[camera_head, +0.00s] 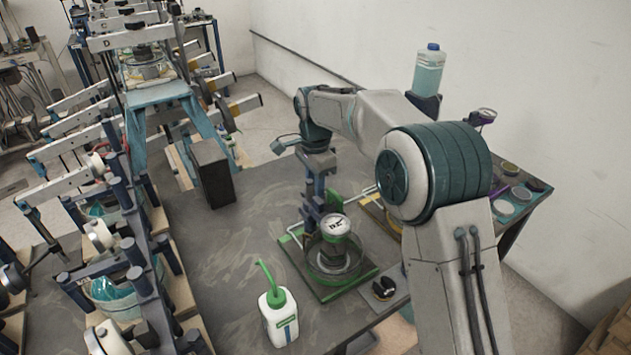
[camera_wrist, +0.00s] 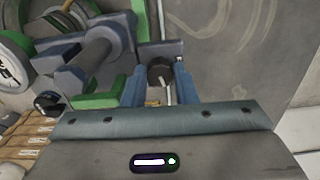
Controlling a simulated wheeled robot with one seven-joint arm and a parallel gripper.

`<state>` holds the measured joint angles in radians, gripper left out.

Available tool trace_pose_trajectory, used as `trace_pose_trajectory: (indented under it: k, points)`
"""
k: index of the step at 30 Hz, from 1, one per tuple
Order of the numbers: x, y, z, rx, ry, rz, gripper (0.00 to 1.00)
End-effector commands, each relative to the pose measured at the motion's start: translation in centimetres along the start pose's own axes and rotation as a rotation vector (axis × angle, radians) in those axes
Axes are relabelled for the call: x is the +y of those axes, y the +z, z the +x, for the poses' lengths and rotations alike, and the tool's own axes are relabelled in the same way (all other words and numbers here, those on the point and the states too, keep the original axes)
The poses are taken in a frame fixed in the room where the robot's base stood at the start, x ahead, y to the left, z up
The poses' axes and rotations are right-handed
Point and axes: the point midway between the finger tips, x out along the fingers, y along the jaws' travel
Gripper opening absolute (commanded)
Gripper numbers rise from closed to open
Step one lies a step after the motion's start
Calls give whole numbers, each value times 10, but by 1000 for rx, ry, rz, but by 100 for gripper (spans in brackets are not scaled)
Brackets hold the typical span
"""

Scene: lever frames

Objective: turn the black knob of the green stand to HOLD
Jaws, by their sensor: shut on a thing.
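The green stand (camera_head: 325,294) stands on the grey table in the head view, with a clear round vessel and a white-faced dial (camera_head: 337,225) above its base. Its green and grey parts fill the upper left of the wrist view (camera_wrist: 97,101). My gripper (camera_head: 311,190) reaches down at the stand's back left, where its tips are hard to make out. In the wrist view its two blue fingers (camera_wrist: 160,82) are on either side of a dark round knob (camera_wrist: 159,68) with a pale pointer line. They are shut on it. The markings beside the knob are too small to read.
A white bottle with a green spout (camera_head: 278,314) stands in front of the green stand. A small black piece (camera_head: 383,288) is at its front right, and a dark box (camera_head: 212,173) at the back left. Lever frames crowd the left. Bare table lies between.

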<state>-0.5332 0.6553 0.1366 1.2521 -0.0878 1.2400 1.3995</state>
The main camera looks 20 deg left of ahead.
Motion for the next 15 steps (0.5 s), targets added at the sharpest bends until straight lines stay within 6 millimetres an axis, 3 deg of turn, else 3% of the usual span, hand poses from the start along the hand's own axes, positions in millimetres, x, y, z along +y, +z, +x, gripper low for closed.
trace_pose_trajectory:
  k: [15]
  points:
    - [0, 1, 0, -1, 0, 47, 3]
